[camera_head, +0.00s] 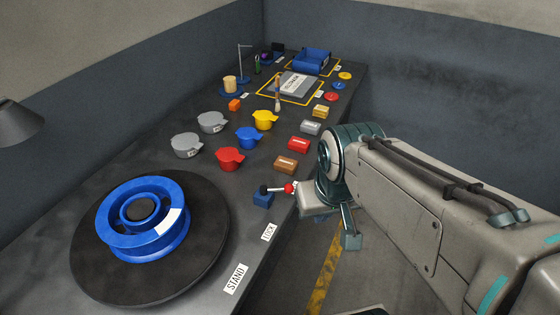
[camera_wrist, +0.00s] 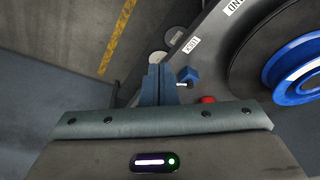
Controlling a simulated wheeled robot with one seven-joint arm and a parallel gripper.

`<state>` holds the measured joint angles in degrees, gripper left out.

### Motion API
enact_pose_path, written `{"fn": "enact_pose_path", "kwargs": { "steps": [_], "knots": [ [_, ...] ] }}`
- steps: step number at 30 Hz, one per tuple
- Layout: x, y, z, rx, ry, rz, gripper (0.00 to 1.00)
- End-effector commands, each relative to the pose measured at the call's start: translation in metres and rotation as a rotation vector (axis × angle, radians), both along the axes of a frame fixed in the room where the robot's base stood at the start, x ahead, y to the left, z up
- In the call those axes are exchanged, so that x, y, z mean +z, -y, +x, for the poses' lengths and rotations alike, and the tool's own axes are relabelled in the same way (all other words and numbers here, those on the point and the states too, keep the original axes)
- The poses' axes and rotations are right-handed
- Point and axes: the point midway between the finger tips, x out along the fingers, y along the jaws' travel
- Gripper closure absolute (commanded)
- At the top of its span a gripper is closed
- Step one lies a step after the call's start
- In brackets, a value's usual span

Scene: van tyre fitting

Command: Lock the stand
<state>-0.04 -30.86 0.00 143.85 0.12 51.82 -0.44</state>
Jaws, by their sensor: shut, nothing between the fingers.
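The stand (camera_head: 90,235) is a dark round turntable on the near end of the bench, with a blue wheel rim (camera_head: 177,243) on it. Its lock is a small blue block (camera_head: 263,200) by the LOCK label, with a lever ending in a red knob (camera_head: 289,188) that points right over the bench edge. In the wrist view the block (camera_wrist: 192,76) and the red knob (camera_wrist: 207,99) lie just right of the fingers; the knob is partly hidden by my gripper body. My gripper (camera_head: 351,241) is shut and empty, pointing down beside the bench edge; its fingers (camera_wrist: 158,72) appear together.
Coloured cups, including a red one (camera_head: 230,159), and small boxes, including a brown one (camera_head: 286,165), stand farther along the bench. A blue tray (camera_head: 312,60) is at the far end. Open floor with a yellow line (camera_head: 325,268) lies right of the bench.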

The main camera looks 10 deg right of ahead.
Motion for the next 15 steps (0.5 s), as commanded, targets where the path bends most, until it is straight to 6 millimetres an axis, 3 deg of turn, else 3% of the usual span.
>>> {"fn": "enact_pose_path", "kwargs": {
  "steps": [4,8,15],
  "knots": [
    [-0.001,0.001,0.008,-0.015,-0.002,-0.003,1.0],
    [-0.005,0.003,0.036,-0.064,-0.005,-0.014,1.0],
    [-0.026,0.007,0.127,-0.21,0.003,-0.032,1.0]
  ]
}}
